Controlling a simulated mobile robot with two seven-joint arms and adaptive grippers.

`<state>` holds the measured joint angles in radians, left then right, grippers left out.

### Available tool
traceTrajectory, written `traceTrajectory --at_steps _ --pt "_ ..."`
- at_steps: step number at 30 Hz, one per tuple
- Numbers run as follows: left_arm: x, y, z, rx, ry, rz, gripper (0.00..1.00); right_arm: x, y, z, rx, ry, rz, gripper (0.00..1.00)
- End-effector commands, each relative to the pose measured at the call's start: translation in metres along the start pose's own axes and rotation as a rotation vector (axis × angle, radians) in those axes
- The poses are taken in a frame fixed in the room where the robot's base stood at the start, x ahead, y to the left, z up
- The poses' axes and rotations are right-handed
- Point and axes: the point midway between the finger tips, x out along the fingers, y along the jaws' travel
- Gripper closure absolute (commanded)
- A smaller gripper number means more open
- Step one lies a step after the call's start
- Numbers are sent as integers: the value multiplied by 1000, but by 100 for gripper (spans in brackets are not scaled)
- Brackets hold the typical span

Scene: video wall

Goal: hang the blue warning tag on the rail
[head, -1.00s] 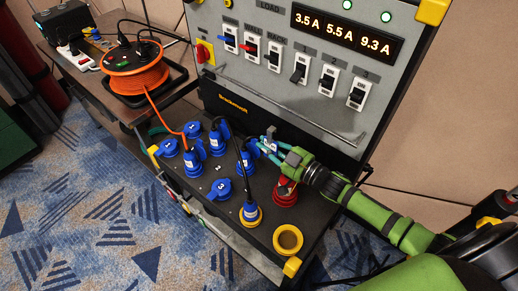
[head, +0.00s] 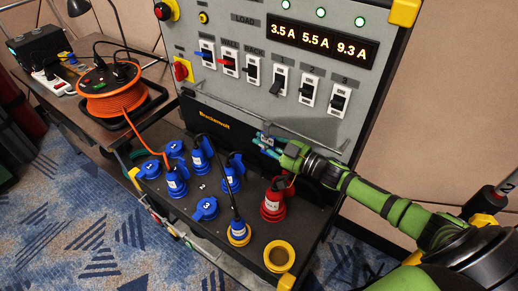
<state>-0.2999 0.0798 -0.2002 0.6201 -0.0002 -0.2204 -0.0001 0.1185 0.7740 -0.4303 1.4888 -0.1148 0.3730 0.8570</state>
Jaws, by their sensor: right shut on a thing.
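The blue warning tag (head: 267,142) is small and mostly covered by the fingers of my right gripper (head: 269,144). The gripper is shut on it, in front of the dark strip at the foot of the grey panel. The rail (head: 225,107) is a thin grey bar running across the lower panel, above and to the left of the gripper. I cannot tell whether the tag touches the rail. My left gripper is not in view.
Below the gripper, a black deck holds several blue plugs and caps (head: 230,175), a red plug (head: 273,202) and a yellow ring (head: 279,256). Switches (head: 307,90) stand out above the rail. An orange cable reel (head: 110,95) sits on the left table.

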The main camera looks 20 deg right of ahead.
Motion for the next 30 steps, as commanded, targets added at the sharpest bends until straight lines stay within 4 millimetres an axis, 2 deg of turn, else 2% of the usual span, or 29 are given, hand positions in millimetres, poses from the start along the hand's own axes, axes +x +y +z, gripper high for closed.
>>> traceTrajectory --at_steps 12,18,30 --pt "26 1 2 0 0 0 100 0 34 2 -4 0 1 100" --pt "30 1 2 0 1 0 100 0 32 11 -1 1 0 100" --pt "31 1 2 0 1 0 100 0 32 13 -1 1 0 100"
